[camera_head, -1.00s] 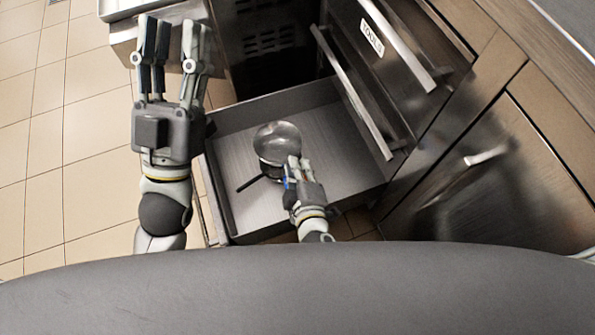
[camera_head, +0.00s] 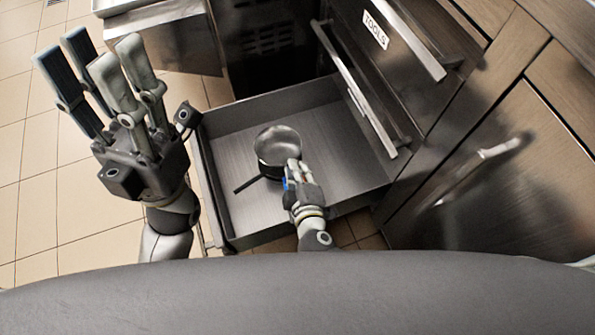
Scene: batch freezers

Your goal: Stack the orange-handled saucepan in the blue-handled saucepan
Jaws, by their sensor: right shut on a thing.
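Two saucepans show in the open drawer (camera_head: 232,205), one on top of the other. The upper steel saucepan (camera_head: 279,145) sits in or on the lower saucepan (camera_head: 263,170), whose dark handle (camera_head: 247,184) points to the lower left. No orange is visible, and I cannot tell the handle colours. My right gripper (camera_head: 292,170) is shut at the near right side of the upper pan, with the gripped part hidden by its fingers. A small blue patch shows beside the fingers. My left gripper (camera_head: 90,60) is open and empty, outside the drawer to the left.
The drawer floor is bare around the pans. The cabinet with the TOOLS drawer (camera_head: 375,30) and its bar handles stands behind and to the right. A steel unit (camera_head: 165,40) is at the upper left. Tiled floor lies free at the left.

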